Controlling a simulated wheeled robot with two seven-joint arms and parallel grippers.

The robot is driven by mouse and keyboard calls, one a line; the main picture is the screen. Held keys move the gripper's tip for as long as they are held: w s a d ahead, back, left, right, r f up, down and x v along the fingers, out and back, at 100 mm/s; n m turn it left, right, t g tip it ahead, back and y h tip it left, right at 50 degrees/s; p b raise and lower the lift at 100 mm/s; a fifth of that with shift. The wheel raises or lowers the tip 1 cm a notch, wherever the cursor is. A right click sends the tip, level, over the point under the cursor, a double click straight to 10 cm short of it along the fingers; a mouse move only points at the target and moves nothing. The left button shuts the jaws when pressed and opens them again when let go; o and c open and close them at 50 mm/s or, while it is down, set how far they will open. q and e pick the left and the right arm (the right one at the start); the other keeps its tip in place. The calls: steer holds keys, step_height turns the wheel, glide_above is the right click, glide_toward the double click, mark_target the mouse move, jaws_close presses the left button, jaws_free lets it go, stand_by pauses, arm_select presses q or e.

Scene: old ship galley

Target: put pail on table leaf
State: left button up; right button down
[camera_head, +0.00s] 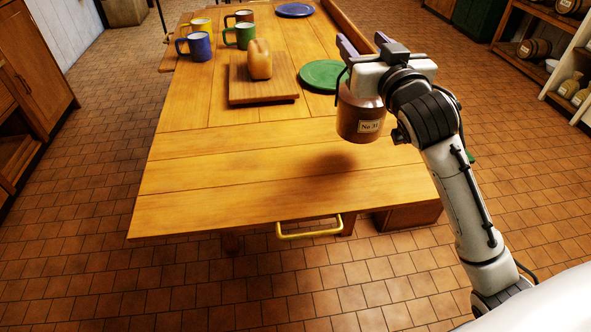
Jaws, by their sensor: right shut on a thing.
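A brown pail (358,116) with a paler upper part and a label reading "No 31" hangs upright at my right gripper (364,47). The right gripper is shut on it at the top. The grip itself is partly hidden by the gripper body. The pail is above the near right part of the wooden table, and a dark shadow lies below it. The table leaf (230,185) is the bare near section of planks, with a yellow handle (309,229) at its front edge. My left gripper is not in view.
A cutting board (262,97) with a bread loaf (259,59) lies behind the leaf. A green plate (322,75) is beside the board. Blue (195,46), yellow (198,25), green (240,36) and brown mugs (240,16) and a blue plate (294,10) stand farther back. The leaf is clear.

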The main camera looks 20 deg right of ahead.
steer(key=shift+w+d+r+b, duration=0.2)
steer(key=shift+d+r, duration=0.25)
steer(key=shift+w+d+r+b, duration=0.15)
steer(key=shift+d+r, duration=0.25)
steer(key=shift+r, duration=0.05)
steer(key=shift+d+f, duration=0.15)
steer(key=shift+d, duration=0.05)
step_height(320, 180, down, 4)
steer(key=shift+f+b, duration=0.15)
steer(key=shift+b, duration=0.6)
step_height(320, 180, down, 5)
steer(key=shift+b, duration=0.65)
steer(key=c, duration=0.7)
jaws_free()
steer(key=shift+f, duration=0.2)
steer(key=shift+c, duration=0.2)
